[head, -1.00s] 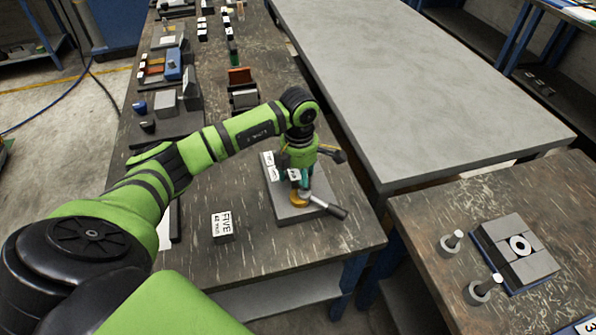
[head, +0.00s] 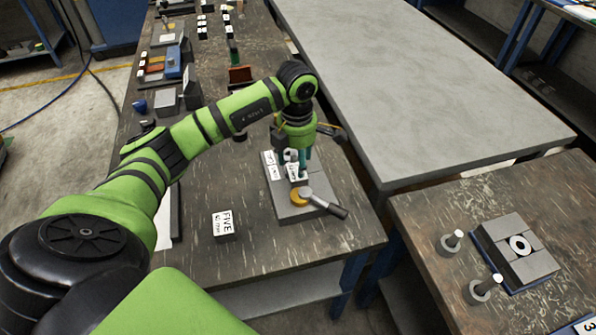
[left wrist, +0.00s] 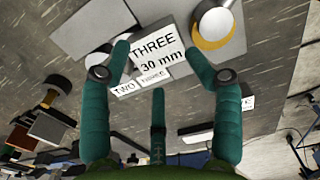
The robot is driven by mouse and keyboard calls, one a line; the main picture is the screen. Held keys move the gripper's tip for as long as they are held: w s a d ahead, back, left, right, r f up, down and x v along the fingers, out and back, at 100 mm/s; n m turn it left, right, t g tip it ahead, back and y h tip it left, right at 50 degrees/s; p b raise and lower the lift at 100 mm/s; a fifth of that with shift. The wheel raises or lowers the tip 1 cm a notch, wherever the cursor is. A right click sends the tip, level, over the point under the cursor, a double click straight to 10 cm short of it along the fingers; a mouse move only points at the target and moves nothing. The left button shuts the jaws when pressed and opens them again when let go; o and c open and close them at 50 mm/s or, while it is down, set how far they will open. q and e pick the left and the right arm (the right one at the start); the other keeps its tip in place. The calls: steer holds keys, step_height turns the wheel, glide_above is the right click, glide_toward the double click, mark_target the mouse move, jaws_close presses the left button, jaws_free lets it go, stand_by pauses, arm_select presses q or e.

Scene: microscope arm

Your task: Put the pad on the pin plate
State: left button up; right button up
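A block labelled "THREE 30 mm" (left wrist: 158,52) stands on a grey plate (head: 290,213) on the dark bench; I take the block as the pad and the plate as the pin plate, but cannot confirm either. Its white label also shows in the head view (head: 293,172). My left gripper (head: 292,164) is over the block. In the left wrist view its teal fingers are spread around the label, with gaps, and look open. The block's underside is hidden. My right gripper is out of view.
A block labelled "FIVE 40 mm" (head: 224,225) stands left of the plate. On the right table, grey blocks with a white ring (head: 519,246) sit near two upright pins (head: 484,289). The large grey table (head: 420,90) is clear. Several small objects line the bench behind.

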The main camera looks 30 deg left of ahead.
arm_select(q)
step_height(320, 180, up, 8)
steer(key=b, duration=0.1)
steer(key=shift+d+r+b, duration=0.2)
steer(key=shift+b, duration=0.1)
steer(key=shift+c, duration=0.2)
stand_by(0.9)
